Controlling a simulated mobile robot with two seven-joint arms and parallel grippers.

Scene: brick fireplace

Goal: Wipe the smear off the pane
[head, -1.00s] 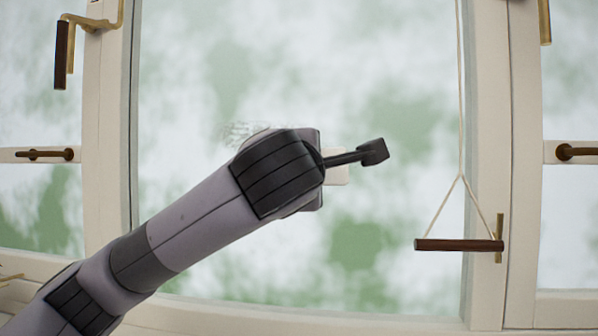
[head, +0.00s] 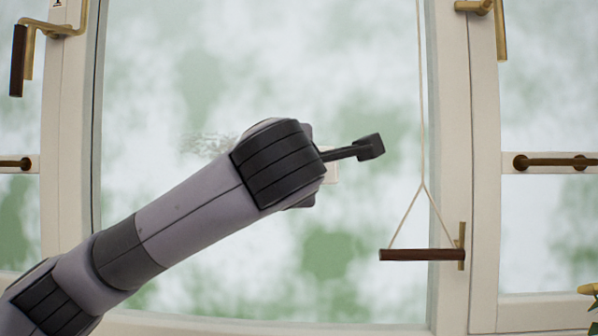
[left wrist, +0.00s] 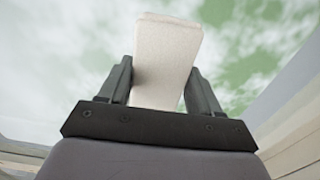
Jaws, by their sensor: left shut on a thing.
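The glass pane (head: 270,60) fills the middle of the head view, with blurred green and white behind it. A grey speckled smear (head: 205,143) shows on it, just left of my left wrist; its right end may be hidden by the wrist. My left gripper (left wrist: 163,82) is shut on a pale, flat-sided block (left wrist: 166,50), one finger on each side. In the head view my arm hides the gripper and most of the block; a pale edge of the block (head: 333,172) shows right of the wrist. I cannot tell whether the block touches the glass.
A dark wooden bar (head: 417,255) hangs on a cord right of my arm, before the cream window frame (head: 455,150). Brass handles (head: 486,8) sit at upper right, with another handle (head: 18,60) at upper left. A plant (head: 592,305) shows at lower right.

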